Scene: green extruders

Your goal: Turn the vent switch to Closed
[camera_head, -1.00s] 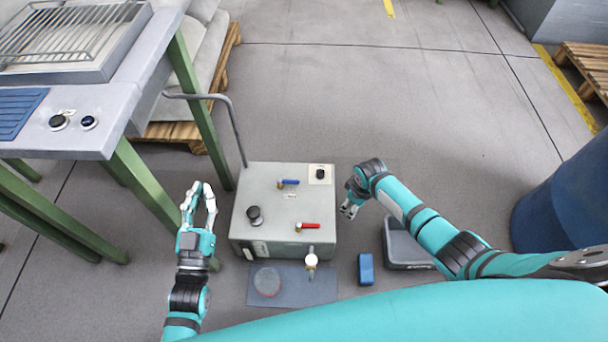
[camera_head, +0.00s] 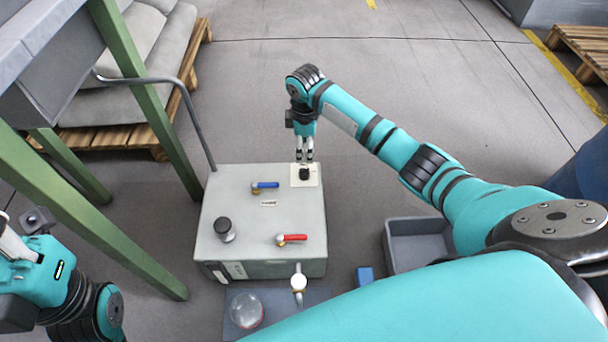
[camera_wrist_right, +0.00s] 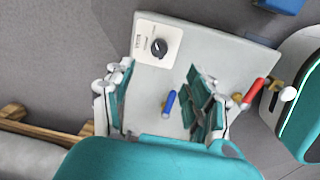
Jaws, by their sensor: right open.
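The vent switch is likely the black knob (camera_head: 304,174) on a pale label plate at the far right corner of the grey box (camera_head: 240,240). In the right wrist view the knob (camera_wrist_right: 159,47) has a light pointer mark; the label text is too small to read. My right gripper (camera_head: 304,155) is just behind and above the knob, pointing down. In the right wrist view its fingers (camera_wrist_right: 160,100) are apart with nothing between them, and the knob lies beyond them. My left gripper (camera_head: 20,240) is at the left edge, partly cut off; its fingertips are not clear.
The box top also bears a blue-handled valve (camera_head: 265,186), a red-handled valve (camera_head: 291,238) and a black round knob (camera_head: 224,229). A bent grey handle (camera_head: 190,105) rises at its left. A green-legged table (camera_head: 130,60) stands left. A grey bin (camera_head: 415,240) lies right.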

